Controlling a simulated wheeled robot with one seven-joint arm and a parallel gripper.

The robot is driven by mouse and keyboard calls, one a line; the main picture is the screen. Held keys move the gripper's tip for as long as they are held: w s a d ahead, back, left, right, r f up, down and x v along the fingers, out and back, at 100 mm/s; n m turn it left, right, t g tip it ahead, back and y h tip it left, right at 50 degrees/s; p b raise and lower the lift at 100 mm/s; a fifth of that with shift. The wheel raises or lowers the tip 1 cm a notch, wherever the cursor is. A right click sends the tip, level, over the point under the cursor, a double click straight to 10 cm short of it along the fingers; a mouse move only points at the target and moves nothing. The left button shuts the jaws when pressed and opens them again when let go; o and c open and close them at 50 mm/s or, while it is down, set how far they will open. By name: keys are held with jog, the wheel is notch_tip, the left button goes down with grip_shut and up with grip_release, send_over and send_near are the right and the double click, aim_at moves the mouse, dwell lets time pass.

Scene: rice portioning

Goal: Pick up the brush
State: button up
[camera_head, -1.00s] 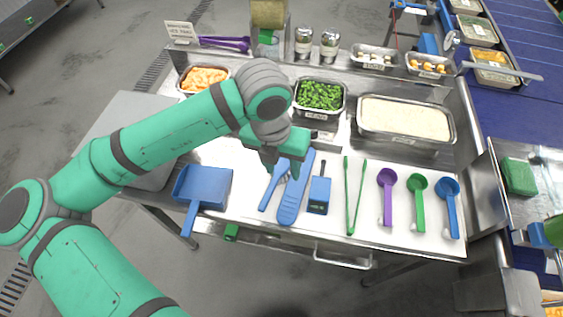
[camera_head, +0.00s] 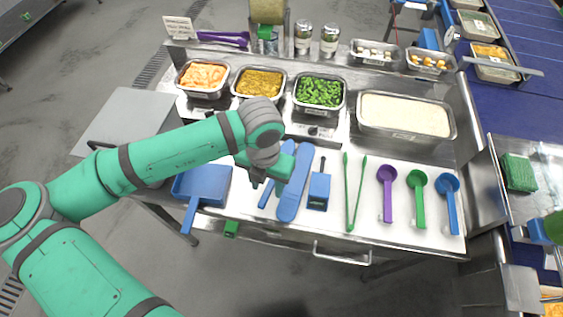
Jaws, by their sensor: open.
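Several blue tools lie on the white work surface. A slim blue tool (camera_head: 267,194) is partly hidden under my gripper, a long blue paddle (camera_head: 290,202) lies just right of it, and a blue block-headed tool (camera_head: 319,190) with a thin handle lies further right. I cannot tell for certain which is the brush. My gripper (camera_head: 266,186) is open above the slim tool, left of the paddle. Its fingers are small and partly hidden, and I see nothing held.
A blue dustpan (camera_head: 207,182) lies to the left. Green tongs (camera_head: 354,193) and purple (camera_head: 387,180), green (camera_head: 417,182) and blue (camera_head: 448,187) scoops lie to the right. Food pans and a large rice pan (camera_head: 447,132) stand behind.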

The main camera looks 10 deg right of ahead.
jog(key=shift+f, duration=1)
grip_shut()
jog(key=shift+r, duration=0.15)
